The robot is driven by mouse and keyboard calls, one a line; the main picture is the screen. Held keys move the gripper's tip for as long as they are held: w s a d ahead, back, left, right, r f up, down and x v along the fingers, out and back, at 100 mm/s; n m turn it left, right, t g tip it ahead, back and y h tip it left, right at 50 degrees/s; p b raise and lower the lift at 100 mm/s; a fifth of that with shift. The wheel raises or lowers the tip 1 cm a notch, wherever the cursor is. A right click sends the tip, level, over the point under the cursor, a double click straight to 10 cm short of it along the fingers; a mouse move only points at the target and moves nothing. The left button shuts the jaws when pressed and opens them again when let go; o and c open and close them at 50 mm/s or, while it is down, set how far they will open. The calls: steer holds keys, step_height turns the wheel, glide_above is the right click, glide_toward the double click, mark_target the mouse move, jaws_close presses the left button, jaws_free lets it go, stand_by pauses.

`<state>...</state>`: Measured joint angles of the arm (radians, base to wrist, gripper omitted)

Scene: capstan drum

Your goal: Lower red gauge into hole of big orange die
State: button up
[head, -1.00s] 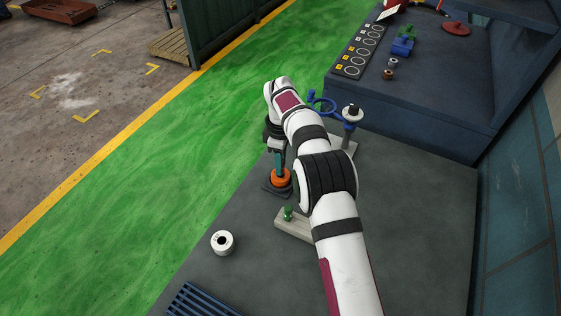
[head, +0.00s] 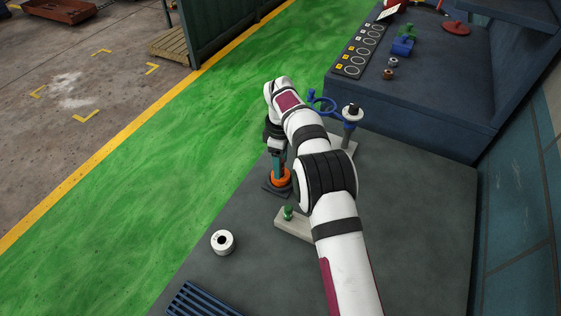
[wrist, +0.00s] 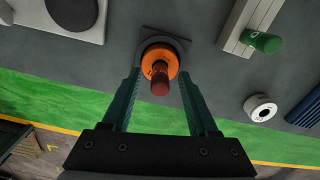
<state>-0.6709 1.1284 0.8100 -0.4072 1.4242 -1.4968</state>
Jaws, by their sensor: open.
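The big orange die (wrist: 151,57) is a ring on a dark square base; it also shows in the head view (head: 281,181). The red gauge (wrist: 160,84) is a short dark-red cylinder, standing at the middle of the die with its end toward the wrist camera. Its lower end is hidden, so how deep it sits in the hole cannot be told. My gripper (wrist: 159,75) is open, with its teal fingers on either side of the die and gauge and gaps visible beside the gauge. In the head view my gripper (head: 278,165) is upright over the die.
A white ring (head: 222,242) and a blue slatted rack (head: 200,302) lie nearer the front.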

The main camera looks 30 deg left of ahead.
step_height(320, 180, up, 12)
stand_by(0.4)
stand_by(0.6)
steer(key=s+d+r+m, duration=0.2)
steer(key=d+r+m, duration=0.55)
steer(key=d, duration=0.55)
steer(key=s+d+r+m+y, duration=0.1)
steer(key=s+d+r+m, duration=0.2)
steer(key=s+d+m, duration=0.7)
steer(key=s+d+f+m, duration=0.3)
steer(key=s+d+m, duration=0.1)
steer(key=s, duration=0.5)
steer(key=s+d+f+m, duration=0.4)
steer(key=s, duration=0.5)
steer(key=shift+s+y, duration=0.4)
